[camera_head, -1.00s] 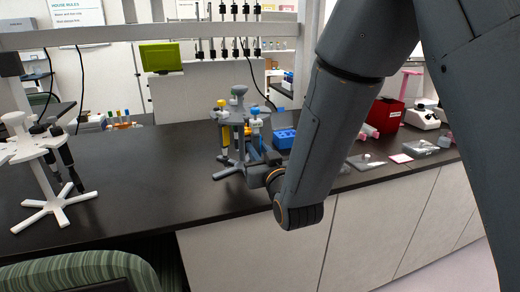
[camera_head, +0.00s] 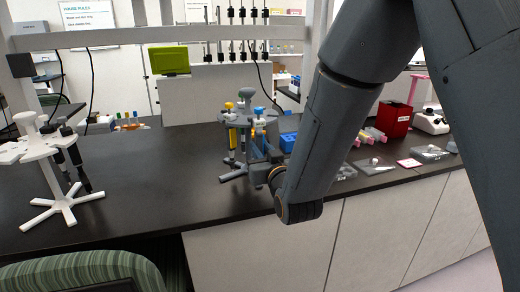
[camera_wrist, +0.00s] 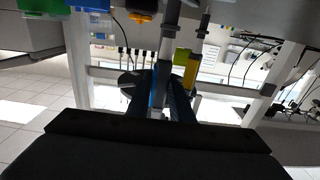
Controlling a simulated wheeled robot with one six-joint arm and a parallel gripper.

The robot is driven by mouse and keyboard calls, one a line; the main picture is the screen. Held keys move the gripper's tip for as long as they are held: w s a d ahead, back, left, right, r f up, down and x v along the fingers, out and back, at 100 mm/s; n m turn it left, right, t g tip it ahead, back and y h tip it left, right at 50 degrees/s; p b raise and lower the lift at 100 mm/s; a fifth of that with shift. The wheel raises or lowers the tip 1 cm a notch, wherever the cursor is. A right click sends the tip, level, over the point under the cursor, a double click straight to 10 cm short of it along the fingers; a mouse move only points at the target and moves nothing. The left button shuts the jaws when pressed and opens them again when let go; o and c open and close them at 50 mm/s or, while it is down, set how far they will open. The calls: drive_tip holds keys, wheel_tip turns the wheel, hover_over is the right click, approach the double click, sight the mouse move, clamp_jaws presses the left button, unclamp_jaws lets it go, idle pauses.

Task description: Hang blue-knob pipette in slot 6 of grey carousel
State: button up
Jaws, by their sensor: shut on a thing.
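The grey carousel (camera_head: 235,175) stands upright on the dark bench in the middle of the head view. A yellow-knob pipette (camera_head: 232,136) hangs on its left side. The blue-knob pipette (camera_head: 259,122) is upright at the carousel's front right, close to its top plate. My gripper (camera_head: 265,165) is at its lower body, shut on it. In the wrist view the two dark fingers of my gripper (camera_wrist: 163,105) close around the pipette's shaft (camera_wrist: 160,85). I cannot tell whether the pipette rests in the slot, and no slot number is readable.
A white carousel (camera_head: 55,205) with dark pipettes stands at the left. A blue rack (camera_head: 288,141) is just behind my arm, and a red box (camera_head: 394,119) is at the right. The bench between the carousels is clear. A green striped chair (camera_head: 90,272) is in front.

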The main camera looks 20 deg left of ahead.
sight(257, 143)
drive_tip(key=shift+a, duration=0.1)
idle(0.3)
drive_tip(key=shift+b+x, duration=0.55)
drive_tip(key=shift+x, duration=0.95)
drive_tip(key=shift+w+a, duration=0.2)
drive_tip(key=shift+w, duration=0.1)
drive_tip(key=shift+w+a, duration=0.15)
drive_tip(key=shift+w, duration=0.05)
drive_tip(key=shift+f+b, duration=0.35)
drive_tip(key=shift+b, duration=0.2)
drive_tip(key=o, duration=0.7)
drive_tip(key=shift+o, duration=0.2)
drive_tip(key=b+v, duration=0.1)
drive_tip(key=v, duration=0.7)
drive_tip(key=shift+b, duration=0.35)
